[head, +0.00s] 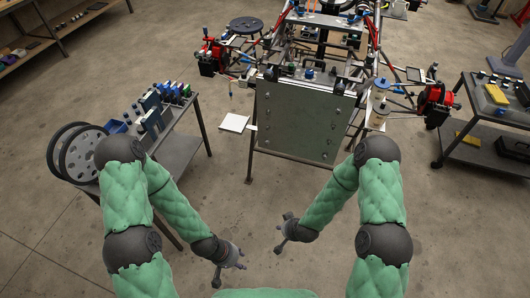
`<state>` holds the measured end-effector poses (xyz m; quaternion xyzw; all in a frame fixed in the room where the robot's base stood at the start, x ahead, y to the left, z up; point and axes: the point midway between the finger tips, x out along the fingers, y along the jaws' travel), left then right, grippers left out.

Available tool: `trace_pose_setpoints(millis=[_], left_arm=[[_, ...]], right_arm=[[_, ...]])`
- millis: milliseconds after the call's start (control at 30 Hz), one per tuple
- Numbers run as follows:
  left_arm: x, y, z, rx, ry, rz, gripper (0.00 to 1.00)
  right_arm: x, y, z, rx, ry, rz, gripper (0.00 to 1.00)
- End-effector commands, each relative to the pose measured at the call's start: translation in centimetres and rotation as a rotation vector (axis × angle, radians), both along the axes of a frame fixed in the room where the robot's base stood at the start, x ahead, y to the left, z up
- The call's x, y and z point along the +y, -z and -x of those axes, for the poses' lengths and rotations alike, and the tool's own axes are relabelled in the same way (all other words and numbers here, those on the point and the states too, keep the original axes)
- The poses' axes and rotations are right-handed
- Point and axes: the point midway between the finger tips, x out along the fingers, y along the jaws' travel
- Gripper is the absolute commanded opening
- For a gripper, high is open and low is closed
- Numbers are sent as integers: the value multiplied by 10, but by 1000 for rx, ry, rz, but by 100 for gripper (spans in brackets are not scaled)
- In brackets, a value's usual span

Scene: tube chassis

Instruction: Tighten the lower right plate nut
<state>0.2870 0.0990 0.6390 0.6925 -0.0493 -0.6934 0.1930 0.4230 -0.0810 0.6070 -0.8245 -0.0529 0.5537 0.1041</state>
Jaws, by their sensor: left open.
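A grey-green plate (292,122) stands upright at the front of the tube chassis (325,45). Small studs or nuts dot its right side. A tiny one near the lower right corner (326,155) may be the lower right nut; it is too small to tell whether it is tight. My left gripper (229,268) is open and empty, low in front of me, well short of the plate. My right gripper (281,231) also has its fingers apart and is empty, to the right of the left one and nearer the plate. Neither touches anything.
A bench (178,150) with bins and boxes stands at the left, with grey discs (82,155) at its near end. A dark cart (485,155) with yellow items stands at the right. A white sheet (234,123) juts out left of the plate. The floor before the plate is clear.

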Motion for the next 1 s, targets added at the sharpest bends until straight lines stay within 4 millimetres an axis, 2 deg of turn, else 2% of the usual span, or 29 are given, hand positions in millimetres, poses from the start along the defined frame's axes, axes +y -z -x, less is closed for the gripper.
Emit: trace_pose_setpoints(millis=[267,367,467,600,767,900,1000], left_arm=[[0,-7,0,0,0,0,41],[0,-10,0,0,0,0,41],[0,-14,0,0,0,0,41],[0,-21,0,0,0,0,41],[0,-27,0,0,0,0,41],[0,-30,0,1,0,0,41],[0,-30,0,1,0,0,41]], right_arm=[[18,-4,-73,-232,-32,120,41],[28,-12,-107,-350,-42,189,41],[43,-26,-144,-497,-50,286,41],[69,-57,-188,-720,-44,461,41],[95,-97,-210,-918,-6,660,41],[109,-123,-212,-1019,34,788,41],[114,-133,-211,-1054,54,838,41]])
